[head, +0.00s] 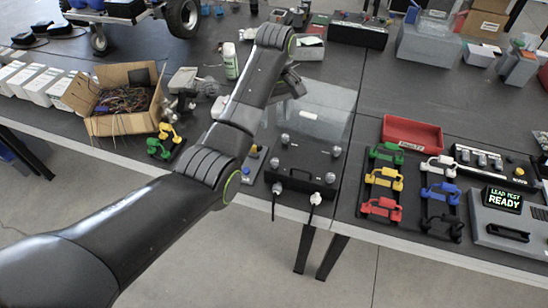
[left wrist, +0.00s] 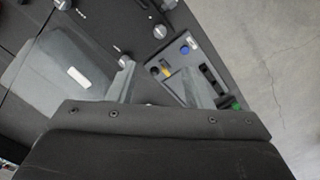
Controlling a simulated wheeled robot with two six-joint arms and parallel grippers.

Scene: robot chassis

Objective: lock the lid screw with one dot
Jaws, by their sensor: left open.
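The black box (head: 305,170) stands near the table's front edge with grey screw knobs on its top, including a front-right knob (head: 330,178) and a back-right knob (head: 335,151). A clear lid (head: 325,100) stands raised behind it. In the left wrist view, a grey knob (left wrist: 160,31) and small light dots show on the box top (left wrist: 100,25). I cannot tell which knob has one dot. My left gripper (head: 292,84) is above the back-left of the box, holding nothing that I can see; its fingertips are unclear. My right gripper is out of view.
A small panel with a blue button (left wrist: 184,50) lies beside the box. A cardboard box of wires (head: 120,102) is at left. Coloured clamps (head: 384,180), a red tray (head: 412,133) and a grey tester (head: 510,220) are at right. A strip of bare table lies right of the box.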

